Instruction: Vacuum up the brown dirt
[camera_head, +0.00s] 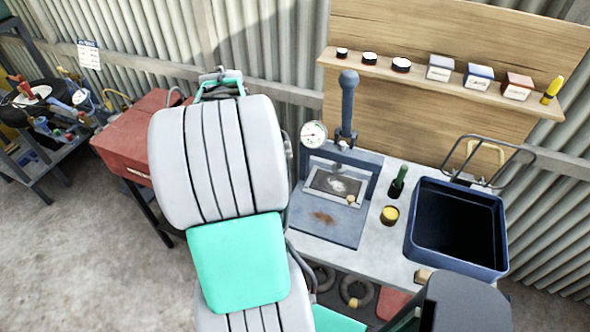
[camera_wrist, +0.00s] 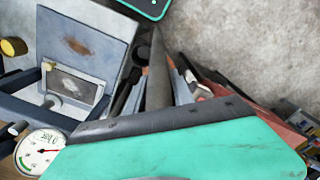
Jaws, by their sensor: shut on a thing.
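The brown dirt (camera_head: 323,217) is a small rusty smear on the blue-grey base plate of a bench machine. It also shows at upper left in the wrist view (camera_wrist: 78,46). My gripper (camera_wrist: 155,72) lies beyond the teal housing in the wrist view, to the right of the dirt and apart from it. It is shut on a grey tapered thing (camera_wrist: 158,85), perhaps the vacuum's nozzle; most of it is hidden. In the head view my white and teal arm hides the gripper's jaws.
The machine has a gauge (camera_head: 313,134) and an upright lever (camera_head: 348,105). A green bottle (camera_head: 398,183), a yellow-topped tin (camera_head: 389,215) and a dark blue bin (camera_head: 455,265) stand to the right. A red toolbox (camera_head: 130,140) stands at left, and a shelf (camera_head: 400,72) holds several small containers.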

